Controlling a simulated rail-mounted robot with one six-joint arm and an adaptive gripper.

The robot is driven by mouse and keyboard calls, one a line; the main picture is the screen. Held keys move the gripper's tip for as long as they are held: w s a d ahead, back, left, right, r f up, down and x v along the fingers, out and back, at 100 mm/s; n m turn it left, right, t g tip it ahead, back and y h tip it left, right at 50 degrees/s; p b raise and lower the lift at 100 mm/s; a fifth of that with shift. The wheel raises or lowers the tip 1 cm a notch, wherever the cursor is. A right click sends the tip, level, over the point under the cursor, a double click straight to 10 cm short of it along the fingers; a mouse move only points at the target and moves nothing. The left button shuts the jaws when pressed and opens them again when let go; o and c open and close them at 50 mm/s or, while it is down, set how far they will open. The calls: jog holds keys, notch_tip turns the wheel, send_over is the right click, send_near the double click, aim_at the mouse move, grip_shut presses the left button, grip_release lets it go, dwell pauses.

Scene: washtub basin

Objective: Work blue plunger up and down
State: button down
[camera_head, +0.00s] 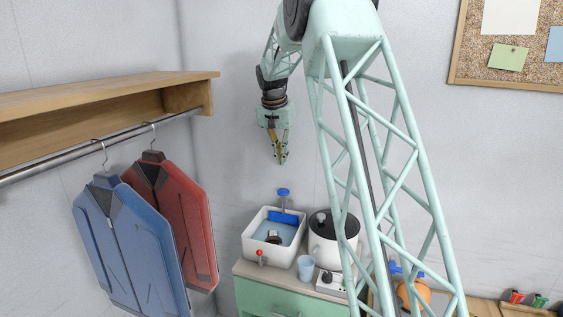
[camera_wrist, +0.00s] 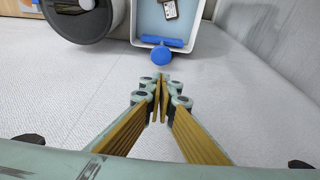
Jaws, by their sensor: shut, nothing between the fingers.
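The blue plunger (camera_head: 283,194) stands at the back of a white washtub basin (camera_head: 247,241). Its round knob is on top of a short stem, with a wide blue piece below at the basin's back wall. In the wrist view the plunger's round knob (camera_wrist: 162,56) shows just beyond my fingertips, with the basin (camera_wrist: 203,20) behind it. My gripper (camera_head: 281,160) hangs pointing down, well above the plunger and apart from it. In the wrist view my gripper (camera_wrist: 160,88) has its fingers together, with nothing between them.
A dark-lidded white pot (camera_head: 322,250) stands right of the basin. A blue cup (camera_head: 306,268) and a power strip (camera_head: 331,285) sit in front. A small dark-and-light item (camera_head: 273,237) lies in the basin. Jackets hang at left under a wooden shelf (camera_head: 100,100).

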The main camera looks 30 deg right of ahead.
send_over(283, 191)
jog(key=x, duration=0.3)
jog(key=a+x, duration=0.1)
jog(key=x, duration=0.2)
jog(key=s+x, duration=0.1)
jog(key=x, duration=0.3)
jog(key=shift+a+f, duration=0.3)
jog(key=shift+f, duration=1.05)
jog(key=shift+f, duration=0.15)
jog(key=shift+s+f+b, duration=0.1)
jog(key=shift+f+b, duration=0.95)
jog(key=shift+f, duration=1.15)
